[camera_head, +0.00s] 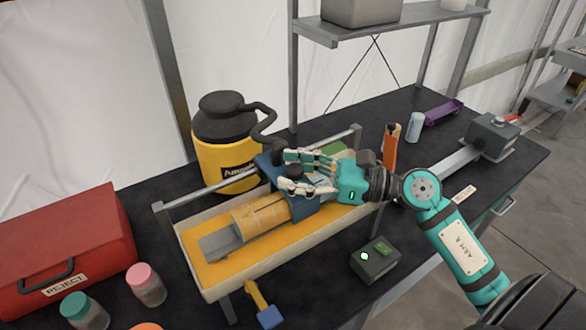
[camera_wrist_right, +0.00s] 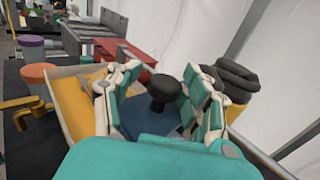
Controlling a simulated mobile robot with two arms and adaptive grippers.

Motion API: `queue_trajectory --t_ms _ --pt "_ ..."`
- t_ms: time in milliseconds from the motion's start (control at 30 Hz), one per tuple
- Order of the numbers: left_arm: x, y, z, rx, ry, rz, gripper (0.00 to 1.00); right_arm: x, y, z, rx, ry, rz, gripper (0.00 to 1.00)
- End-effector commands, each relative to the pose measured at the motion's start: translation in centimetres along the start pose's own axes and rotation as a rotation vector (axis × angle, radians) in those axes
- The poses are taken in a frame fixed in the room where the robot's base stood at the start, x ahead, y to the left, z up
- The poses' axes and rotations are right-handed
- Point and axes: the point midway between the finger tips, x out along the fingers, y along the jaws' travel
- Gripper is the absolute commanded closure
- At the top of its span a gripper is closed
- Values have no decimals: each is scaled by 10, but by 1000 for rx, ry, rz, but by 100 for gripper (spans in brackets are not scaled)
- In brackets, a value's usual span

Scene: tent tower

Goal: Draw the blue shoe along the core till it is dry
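The blue shoe (camera_head: 273,172) sits across the tan core (camera_head: 262,215), which lies lengthwise in a cream tray (camera_head: 218,290) with a yellow-orange floor. A black knob (camera_wrist_right: 163,92) stands up from the shoe (camera_wrist_right: 150,117). My right gripper (camera_head: 287,171) reaches in from the right above the shoe, its fingers on either side of the knob. In the right wrist view the fingers (camera_wrist_right: 160,85) are spread, with a gap visible left of the knob. The fingers hide part of the shoe. My left gripper is not in view.
A yellow container (camera_head: 225,150) with a black hose stands behind the tray. A metal rail (camera_head: 230,182) runs along its back. A red REJECT box (camera_head: 75,240) and jars are at left. A small dark switch box (camera_head: 374,261) sits in front at right.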

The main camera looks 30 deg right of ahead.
Motion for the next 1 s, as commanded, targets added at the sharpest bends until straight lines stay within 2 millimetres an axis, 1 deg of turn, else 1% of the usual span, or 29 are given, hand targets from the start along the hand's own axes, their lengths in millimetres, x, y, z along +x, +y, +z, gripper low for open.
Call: queue_trajectory --t_ms 267,367,467,800,900,1000 --pt "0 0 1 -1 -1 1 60 0 -1 1 -1 -3 -4 47" --pt "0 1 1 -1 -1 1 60 -5 -2 1 -1 -2 -5 47" --pt "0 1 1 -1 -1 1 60 -17 -2 0 1 -1 -7 47" --pt "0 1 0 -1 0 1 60 -87 -1 0 2 -1 -7 47" --pt "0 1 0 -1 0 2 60 -103 0 0 0 -1 -5 47" --pt "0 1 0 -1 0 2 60 -114 0 0 1 -2 -5 47"
